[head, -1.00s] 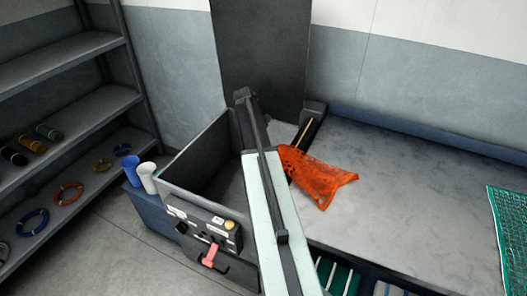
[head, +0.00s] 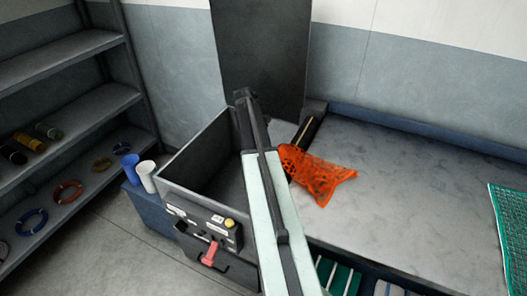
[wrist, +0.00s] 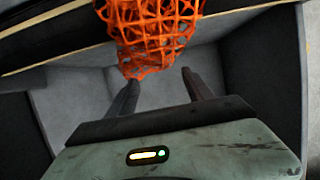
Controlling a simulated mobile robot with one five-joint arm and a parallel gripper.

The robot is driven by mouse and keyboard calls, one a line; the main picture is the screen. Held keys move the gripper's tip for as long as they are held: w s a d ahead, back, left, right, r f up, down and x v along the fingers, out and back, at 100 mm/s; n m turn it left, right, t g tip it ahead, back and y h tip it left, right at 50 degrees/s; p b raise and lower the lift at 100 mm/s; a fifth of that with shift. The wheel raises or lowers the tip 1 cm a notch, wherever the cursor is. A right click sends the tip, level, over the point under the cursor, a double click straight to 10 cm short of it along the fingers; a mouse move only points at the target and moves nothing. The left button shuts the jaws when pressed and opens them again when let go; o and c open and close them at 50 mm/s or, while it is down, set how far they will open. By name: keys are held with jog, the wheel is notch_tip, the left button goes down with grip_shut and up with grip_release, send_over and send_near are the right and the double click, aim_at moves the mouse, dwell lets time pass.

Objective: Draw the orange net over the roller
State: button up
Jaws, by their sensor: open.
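The orange net (head: 318,178) lies bunched on the grey table, with its left end at the black roller (head: 308,130) that has a yellow stripe. In the wrist view, the net (wrist: 152,30) hangs across the dark roller (wrist: 60,38) as a loose mesh, its lower end tapering above grey bin walls. My gripper (wrist: 157,80) is open, its two dark fingers apart with the net's lower end close to the fingertips. I see nothing held between them. In the head view my arm covers part of the bin, and my fingers cannot be made out.
A grey open bin (head: 180,185) stands left of the table, with a control panel (head: 205,232) and red handle on its front. A dark upright panel (head: 262,60) rises behind. A green net (head: 508,225) lies at the right. The middle of the table (head: 420,190) is clear.

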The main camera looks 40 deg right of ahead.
jog(key=o, duration=0.5)
jog(key=shift+c, duration=0.2)
notch_tip(320, 180, up, 6)
jog(key=w+t+p, duration=0.1)
jog(key=t+p, duration=0.1)
jog(key=p, duration=0.5)
jog(key=shift+a+y, duration=0.2)
jog(key=shift+y, duration=0.2)
jog(key=shift+w, duration=0.1)
